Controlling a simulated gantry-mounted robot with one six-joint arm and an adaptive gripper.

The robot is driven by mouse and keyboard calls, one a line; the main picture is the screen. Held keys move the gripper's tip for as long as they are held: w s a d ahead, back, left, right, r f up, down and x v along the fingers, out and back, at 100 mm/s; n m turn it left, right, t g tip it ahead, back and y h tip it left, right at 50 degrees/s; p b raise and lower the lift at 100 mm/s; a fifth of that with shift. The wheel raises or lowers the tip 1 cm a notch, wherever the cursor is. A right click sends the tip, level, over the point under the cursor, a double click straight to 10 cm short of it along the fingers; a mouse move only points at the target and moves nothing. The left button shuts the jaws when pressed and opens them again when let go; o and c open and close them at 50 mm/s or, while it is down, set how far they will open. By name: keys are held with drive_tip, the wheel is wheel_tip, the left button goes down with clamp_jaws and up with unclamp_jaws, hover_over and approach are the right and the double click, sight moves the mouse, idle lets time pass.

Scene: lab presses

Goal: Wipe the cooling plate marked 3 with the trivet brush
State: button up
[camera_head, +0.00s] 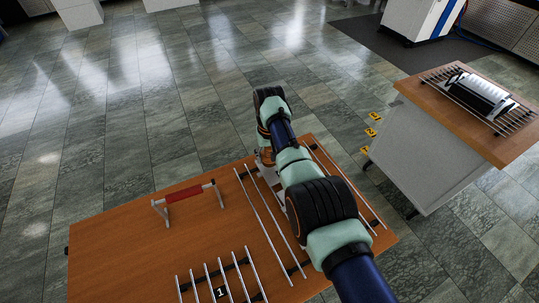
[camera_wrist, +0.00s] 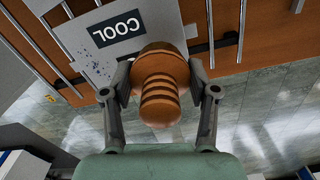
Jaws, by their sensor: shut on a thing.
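In the wrist view, my gripper (camera_wrist: 160,80) is shut on the brush (camera_wrist: 158,98), an orange-brown rounded piece with a ridged knob. The brush is over the edge of a pale grey plate (camera_wrist: 80,50) with a dark label reading COOL. Small blue specks lie on the plate, left of the brush. I cannot tell whether the brush touches the plate. No number 3 is readable. In the head view, my arm hides most of the plate and gripper.
The plate lies among metal rods on a wooden table (camera_head: 120,240). A red-handled bar on a stand (camera_head: 190,193) is at the table's left. A tag marked 1 (camera_head: 221,292) sits on the front rods. A side table (camera_head: 420,88) at right holds a white-and-black item (camera_head: 480,95).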

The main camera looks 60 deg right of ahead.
drive_tip(key=shift+r+p, duration=0.6)
drive_tip(key=shift+r, duration=0.55)
drive_tip(key=shift+r, duration=0.1)
wheel_tip(320, 180, up, 3)
drive_tip(key=p, duration=0.3)
